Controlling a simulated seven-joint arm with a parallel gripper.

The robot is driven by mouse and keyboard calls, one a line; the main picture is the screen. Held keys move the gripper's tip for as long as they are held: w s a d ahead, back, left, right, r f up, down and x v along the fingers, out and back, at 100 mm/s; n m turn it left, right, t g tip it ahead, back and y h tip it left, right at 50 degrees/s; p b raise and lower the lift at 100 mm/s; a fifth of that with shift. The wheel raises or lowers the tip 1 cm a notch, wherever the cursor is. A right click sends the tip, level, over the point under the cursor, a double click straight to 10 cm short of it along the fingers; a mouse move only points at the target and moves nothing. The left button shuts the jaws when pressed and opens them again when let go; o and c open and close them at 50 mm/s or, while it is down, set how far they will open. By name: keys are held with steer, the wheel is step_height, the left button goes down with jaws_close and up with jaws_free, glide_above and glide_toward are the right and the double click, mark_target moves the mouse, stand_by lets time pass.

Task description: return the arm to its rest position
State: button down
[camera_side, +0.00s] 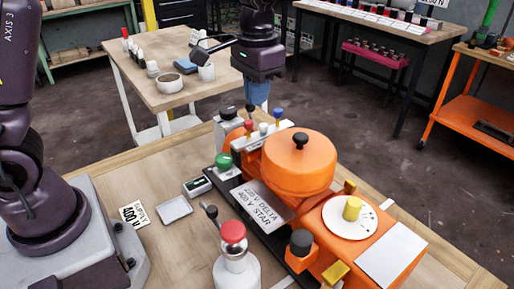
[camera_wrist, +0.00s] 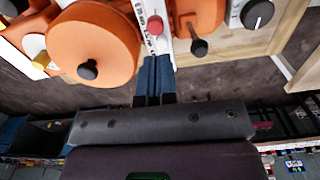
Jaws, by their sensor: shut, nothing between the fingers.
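My gripper (camera_side: 258,100) hangs below my dark wrist in the side view, behind the orange machine (camera_side: 300,160). Its blue fingers point down. In the wrist view the blue fingers (camera_wrist: 155,66) lie side by side, closed, with nothing held. Their tips overlap the edge of a white strip (camera_wrist: 150,22) with a red knob on the machine. I cannot tell the exact gap between the tips and the strip.
A second table (camera_side: 130,60) with cups is behind. Floor shows between the tables.

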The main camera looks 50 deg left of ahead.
steer(key=s+a+r+t, duration=0.1)
steer(key=s+r+t, duration=0.1)
steer(key=s, duration=0.8)
steer(key=s+a+r+t, duration=0.2)
steer(key=s+r, duration=0.3)
steer(key=s, duration=0.4)
steer(key=shift+s+r+t, duration=0.15)
steer(key=shift+s+t, duration=0.25)
steer(key=shift+t, duration=0.4)
